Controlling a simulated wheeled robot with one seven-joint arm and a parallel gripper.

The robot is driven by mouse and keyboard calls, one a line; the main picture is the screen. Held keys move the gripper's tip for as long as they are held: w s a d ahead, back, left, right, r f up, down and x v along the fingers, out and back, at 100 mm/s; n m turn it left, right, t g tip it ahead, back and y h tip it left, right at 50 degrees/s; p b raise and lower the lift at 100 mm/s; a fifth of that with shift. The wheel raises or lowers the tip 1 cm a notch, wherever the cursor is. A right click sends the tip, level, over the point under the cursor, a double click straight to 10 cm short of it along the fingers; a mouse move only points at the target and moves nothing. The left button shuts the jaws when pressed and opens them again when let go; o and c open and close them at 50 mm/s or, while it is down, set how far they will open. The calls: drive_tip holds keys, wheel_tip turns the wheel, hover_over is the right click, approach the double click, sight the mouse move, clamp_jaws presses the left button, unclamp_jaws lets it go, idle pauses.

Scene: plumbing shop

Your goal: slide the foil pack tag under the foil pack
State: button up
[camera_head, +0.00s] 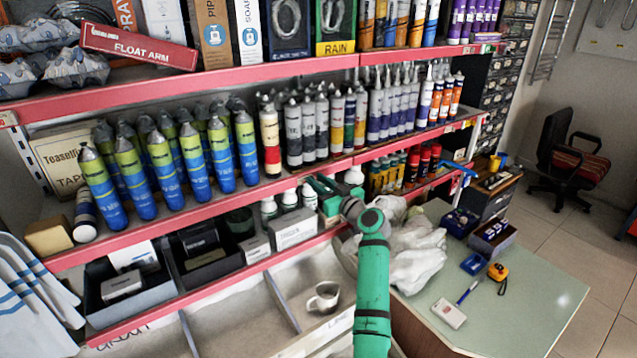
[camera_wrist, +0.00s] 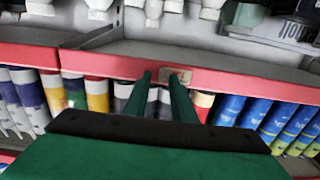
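Crumpled silver foil packs (camera_head: 75,68) lie on the top shelf at the far left in the head view. My gripper (camera_head: 322,188) is at the middle shelf's red front edge, well to the right of the packs. In the wrist view its two green fingers (camera_wrist: 160,78) stand apart with a gap between them. A small pale tag (camera_wrist: 178,74) sits on the red edge at the right fingertip. I cannot tell whether the finger touches it or whether it is the foil pack tag. In the head view, my gripper and arm hide this spot.
Blue-green tubes (camera_head: 163,170) and other cartridges line the middle shelf above the red edge (camera_wrist: 105,62). White bottles and boxes (camera_head: 294,228) stand below. A mug (camera_head: 323,297) sits in a lower bin. A white bag (camera_head: 412,255) lies beside my arm on the counter (camera_head: 535,300).

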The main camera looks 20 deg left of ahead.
clamp_jaws()
idle(1.3)
